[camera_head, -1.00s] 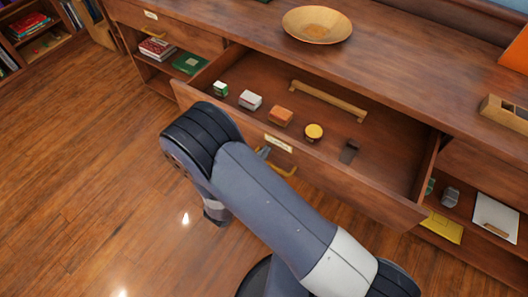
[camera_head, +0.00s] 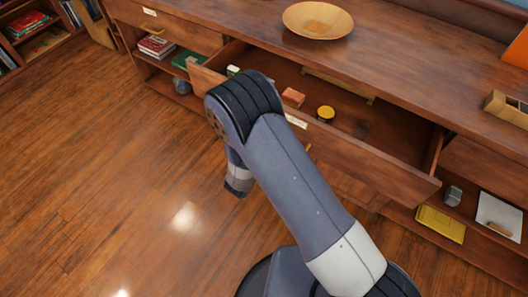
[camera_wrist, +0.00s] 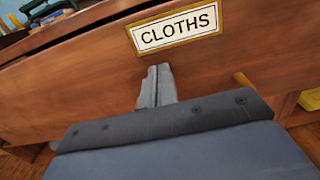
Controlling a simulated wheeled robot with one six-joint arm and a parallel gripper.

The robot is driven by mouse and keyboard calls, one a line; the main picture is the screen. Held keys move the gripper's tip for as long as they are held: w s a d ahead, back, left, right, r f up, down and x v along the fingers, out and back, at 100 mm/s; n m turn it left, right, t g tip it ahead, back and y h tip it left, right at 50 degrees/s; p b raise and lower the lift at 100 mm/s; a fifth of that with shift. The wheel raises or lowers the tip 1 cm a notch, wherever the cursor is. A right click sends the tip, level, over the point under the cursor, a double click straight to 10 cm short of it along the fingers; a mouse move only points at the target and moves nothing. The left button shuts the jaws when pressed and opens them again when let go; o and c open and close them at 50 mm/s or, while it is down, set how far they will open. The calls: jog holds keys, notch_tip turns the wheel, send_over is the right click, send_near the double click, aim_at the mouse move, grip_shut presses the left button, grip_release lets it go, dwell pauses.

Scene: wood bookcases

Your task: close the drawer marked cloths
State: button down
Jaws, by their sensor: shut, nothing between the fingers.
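The drawer marked CLOTHS (camera_head: 385,175) is part-way out of the wood cabinet, with small items inside. Its label (camera_wrist: 178,27) reads clearly in the wrist view, above my gripper (camera_wrist: 157,75). My gripper is shut and empty, with its fingertips at the drawer front just below the label; I cannot tell whether they touch it. In the head view my arm hides the gripper and part of the drawer front. The drawer's handle (camera_wrist: 245,82) shows partly to the right of the fingers.
A round wooden bowl (camera_head: 318,20) stands on the cabinet top. In the drawer are a yellow round item (camera_head: 326,113) and an orange block (camera_head: 293,97). Open shelves below hold a yellow item (camera_head: 441,224) and a white tray (camera_head: 498,214). The floor at left is clear.

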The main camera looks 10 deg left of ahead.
jog(key=b, duration=0.6)
send_over(309, 103)
jog(key=shift+s+a, duration=0.1)
jog(key=shift+s, duration=0.2)
jog(key=shift+w, duration=0.2)
jog(key=shift+r, duration=0.15)
jog(key=shift+w+r, duration=0.1)
jog(key=shift+r, duration=0.05)
